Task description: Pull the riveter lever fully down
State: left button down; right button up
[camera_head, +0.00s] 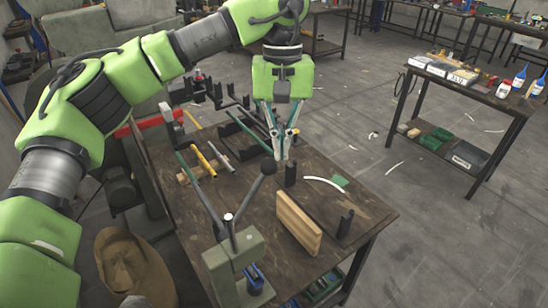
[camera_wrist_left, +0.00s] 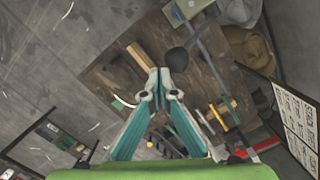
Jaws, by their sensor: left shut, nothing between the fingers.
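The rivet press (camera_head: 236,262) is grey-green and stands on the front part of the wooden table. Its lever (camera_head: 252,192) slants up from the press head to a dark ball knob (camera_head: 268,166). In the left wrist view the knob (camera_wrist_left: 177,59) shows just beyond and beside my fingertips. My left gripper (camera_head: 281,157) comes down from above, its teal fingers shut with nothing between them. Its tips are close to the knob on its right side in the head view; I cannot tell whether they touch. The shut fingertips also show in the left wrist view (camera_wrist_left: 159,73). My right gripper is out of view.
A wooden block (camera_head: 298,222) stands right of the press. A long rod (camera_head: 200,190) rises left of the lever. A yellow-handled tool (camera_head: 204,160) lies further back on the table (camera_head: 360,205). A side table (camera_head: 490,98) with bottles and boxes stands at the right, with open floor between.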

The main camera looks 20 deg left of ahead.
pick_arm(q)
jog(key=shift+w+d+f, duration=0.45)
jog(key=shift+w+f, duration=0.1)
jog(key=shift+w, duration=0.05)
dwell(0.3)
jog(key=shift+w+d+f+p, duration=0.45)
jog(key=shift+w+f, duration=0.05)
jog(key=shift+w, duration=0.05)
jog(key=shift+w+d+f, duration=0.45)
jog(key=shift+w+f, duration=0.05)
jog(key=shift+w, duration=0.1)
